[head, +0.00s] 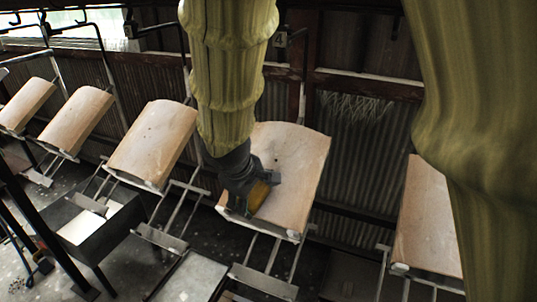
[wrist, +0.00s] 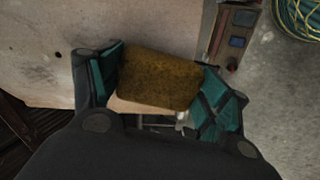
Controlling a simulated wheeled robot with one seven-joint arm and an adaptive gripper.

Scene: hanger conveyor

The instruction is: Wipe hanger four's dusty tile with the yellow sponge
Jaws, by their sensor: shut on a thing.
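My gripper (head: 249,193) is shut on the yellow sponge (head: 258,196), at the lower middle of a tile (head: 297,160) on a hanger. A number 4 tag (head: 279,38) hangs above this tile. In the wrist view the sponge (wrist: 158,77) looks brownish yellow and sits between the two green-padded fingers (wrist: 160,92). The tile (wrist: 40,50) lies behind it there, pale with a dark spot. The sponge is at the tile's lower edge; I cannot tell whether it touches the face. My arm hides the tile's upper left part.
Several similar tiles (head: 152,142) hang in a row to the left, and one (head: 428,220) to the right. A dark bin (head: 104,238) and a grey table top (head: 188,279) stand below. A control box (wrist: 236,38) and a coiled hose (wrist: 294,16) show in the wrist view.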

